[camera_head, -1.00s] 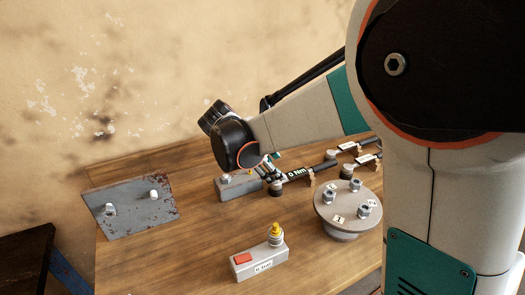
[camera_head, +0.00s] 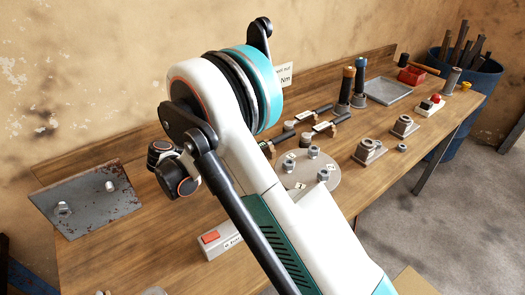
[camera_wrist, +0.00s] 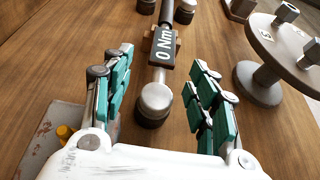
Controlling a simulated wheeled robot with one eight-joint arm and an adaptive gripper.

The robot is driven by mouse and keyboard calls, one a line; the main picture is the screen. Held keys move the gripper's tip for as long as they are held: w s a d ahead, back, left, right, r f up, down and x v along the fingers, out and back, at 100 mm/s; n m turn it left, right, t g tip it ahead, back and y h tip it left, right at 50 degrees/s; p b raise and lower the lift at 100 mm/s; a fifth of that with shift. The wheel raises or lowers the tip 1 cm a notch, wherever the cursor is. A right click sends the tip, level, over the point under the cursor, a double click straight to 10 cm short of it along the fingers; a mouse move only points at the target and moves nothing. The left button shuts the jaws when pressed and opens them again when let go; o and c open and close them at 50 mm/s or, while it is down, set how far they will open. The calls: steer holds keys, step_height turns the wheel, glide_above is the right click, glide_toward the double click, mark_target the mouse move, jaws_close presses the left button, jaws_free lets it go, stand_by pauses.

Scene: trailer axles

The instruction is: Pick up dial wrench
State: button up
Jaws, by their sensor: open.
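The dial wrench (camera_wrist: 163,55) shows in the wrist view with a dark "0 Nm" display and a round pale-topped end. It lies on a brown support, its handle running away toward the top. My gripper (camera_wrist: 162,62) is open, with a teal-padded finger on either side of the wrench's display end and gaps on both sides. Nothing is held. In the head view my arm covers much of this area. Wrenches (camera_head: 322,126) on brown supports show past the arm there, and my fingers are hidden.
A round flange with studs (camera_wrist: 262,85) stands right of the wrench. A rusty plate (camera_head: 95,205) lies at the left. Fixtures, a tray (camera_head: 385,91) and a blue barrel (camera_head: 478,85) are farther right.

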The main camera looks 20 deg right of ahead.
steer(key=b+x, duration=0.3)
steer(key=x, duration=0.6)
steer(key=shift+s+d, duration=0.1)
steer(key=shift+d, duration=0.15)
steer(key=shift+r, duration=0.1)
jaws_close()
